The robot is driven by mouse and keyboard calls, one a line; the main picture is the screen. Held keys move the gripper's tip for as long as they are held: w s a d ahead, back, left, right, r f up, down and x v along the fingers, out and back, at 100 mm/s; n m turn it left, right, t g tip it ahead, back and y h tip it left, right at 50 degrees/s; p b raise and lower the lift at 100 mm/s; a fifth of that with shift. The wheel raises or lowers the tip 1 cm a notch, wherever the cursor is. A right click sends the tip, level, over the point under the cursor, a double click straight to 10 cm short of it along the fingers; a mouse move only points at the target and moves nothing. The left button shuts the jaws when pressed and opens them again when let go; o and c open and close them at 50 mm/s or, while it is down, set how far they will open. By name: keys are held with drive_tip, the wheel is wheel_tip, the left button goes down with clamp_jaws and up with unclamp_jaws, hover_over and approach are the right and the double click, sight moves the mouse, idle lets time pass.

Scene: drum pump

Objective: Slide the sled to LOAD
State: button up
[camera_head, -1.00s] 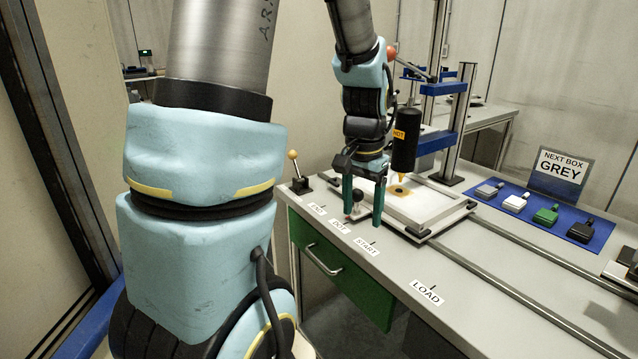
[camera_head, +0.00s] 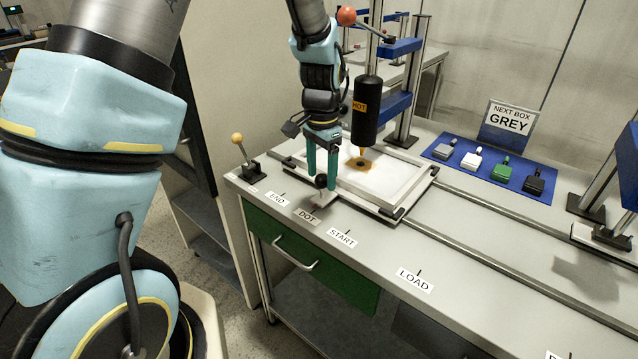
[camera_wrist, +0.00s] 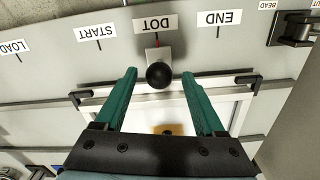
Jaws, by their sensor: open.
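The sled (camera_head: 412,187) is a white plate in a frame on rails, under the black HOT tool (camera_head: 369,108). Its front tab carries a black ball knob (camera_head: 321,181), which also shows in the wrist view (camera_wrist: 159,75). The tab's red mark is at the DOT label (camera_head: 307,217). The LOAD label (camera_head: 415,280) lies farther right along the front edge, beyond START (camera_head: 341,238). My gripper (camera_head: 321,176) is open, with its green fingers pointing down on either side of the knob. In the wrist view, gaps show between the knob and both fingertips (camera_wrist: 158,74).
A yellow-knobbed lever (camera_head: 238,140) stands at the table's left end. The rails (camera_head: 510,240) run clear to the right toward another stand (camera_head: 618,225). Behind are a blue mat (camera_head: 462,172) with several coloured boxes and a NEXT BOX GREY sign (camera_head: 509,122).

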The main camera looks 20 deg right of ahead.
sight(322, 188)
drive_tip(key=shift+f+p, duration=0.45)
drive_tip(key=shift+f, duration=1.9)
clamp_jaws()
